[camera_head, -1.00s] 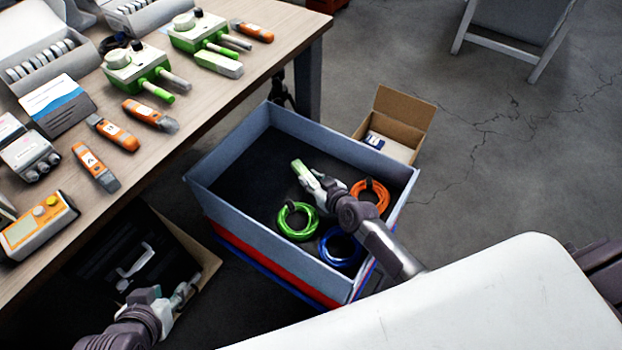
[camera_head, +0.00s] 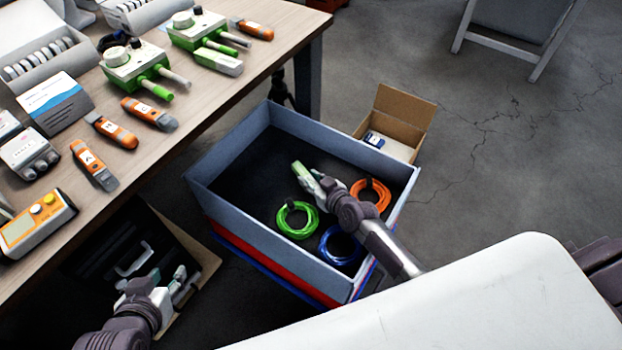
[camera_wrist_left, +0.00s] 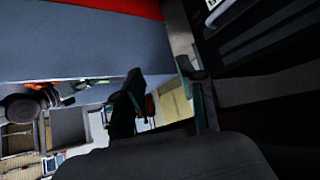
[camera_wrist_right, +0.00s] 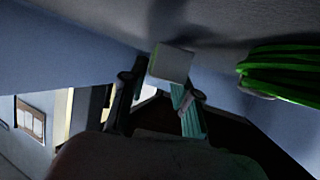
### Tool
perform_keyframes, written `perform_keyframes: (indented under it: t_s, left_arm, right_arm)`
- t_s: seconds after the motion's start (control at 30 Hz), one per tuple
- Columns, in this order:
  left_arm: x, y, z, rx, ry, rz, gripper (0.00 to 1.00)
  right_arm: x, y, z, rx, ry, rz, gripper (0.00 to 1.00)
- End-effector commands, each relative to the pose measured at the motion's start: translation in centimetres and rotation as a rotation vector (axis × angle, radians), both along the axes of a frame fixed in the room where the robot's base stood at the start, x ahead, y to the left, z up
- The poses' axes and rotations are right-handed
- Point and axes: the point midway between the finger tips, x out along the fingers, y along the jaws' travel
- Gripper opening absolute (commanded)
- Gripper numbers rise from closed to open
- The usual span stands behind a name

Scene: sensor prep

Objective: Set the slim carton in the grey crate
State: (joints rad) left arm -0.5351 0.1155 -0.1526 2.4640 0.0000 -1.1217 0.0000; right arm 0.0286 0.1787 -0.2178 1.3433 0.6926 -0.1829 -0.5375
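The grey crate (camera_head: 228,205) stands on the floor beside the table. My right gripper (camera_head: 318,183) is inside the crate, above its dark floor. A slim pale-green and white piece, which looks like the slim carton (camera_head: 301,172), is at its fingertips. In the right wrist view the carton's pale end (camera_wrist_right: 172,62) shows between the fingertips, and the fingers appear shut on it. Whether it touches the crate floor is hard to tell. My left gripper (camera_head: 165,283) is open and empty beside a black case under the table; the left wrist view (camera_wrist_left: 160,90) shows its fingers apart.
A green cable coil (camera_head: 296,220), a blue coil (camera_head: 341,246) and an orange coil (camera_head: 371,196) lie in the crate. A cardboard box (camera_head: 405,112) stands behind it. The table (camera_head: 195,110) holds several instruments. The black case (camera_head: 130,245) sits in an open box.

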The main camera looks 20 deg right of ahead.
Motion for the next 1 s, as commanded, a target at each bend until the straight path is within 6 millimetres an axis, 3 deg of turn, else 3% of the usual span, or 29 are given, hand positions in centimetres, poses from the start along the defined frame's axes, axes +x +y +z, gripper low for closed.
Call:
perform_keyframes:
  t_s: [0.1,0.47,0.73,0.93,1.0]
  left_arm:
    - [0.0,0.0,0.0,0.000,0.000,0.000,0.40]
    - [-0.2,0.0,0.0,0.002,0.016,0.000,0.40]
    - [-4.7,1.6,-2.0,0.055,0.258,0.018,0.40]
    - [-9.2,2.9,-3.1,0.099,0.475,0.036,0.40]
    - [-9.2,2.9,-2.4,0.099,0.477,0.036,0.40]
  right_arm:
    - [0.0,0.0,0.0,0.000,0.000,0.000,0.51]
    - [0.0,0.0,0.2,0.000,0.000,0.000,0.51]
    - [0.0,0.0,1.6,0.003,0.001,-0.001,0.51]
    - [-2.4,-0.7,2.4,-0.001,0.002,0.001,0.51]
    - [-3.8,-1.0,3.0,-0.001,0.003,0.001,0.51]
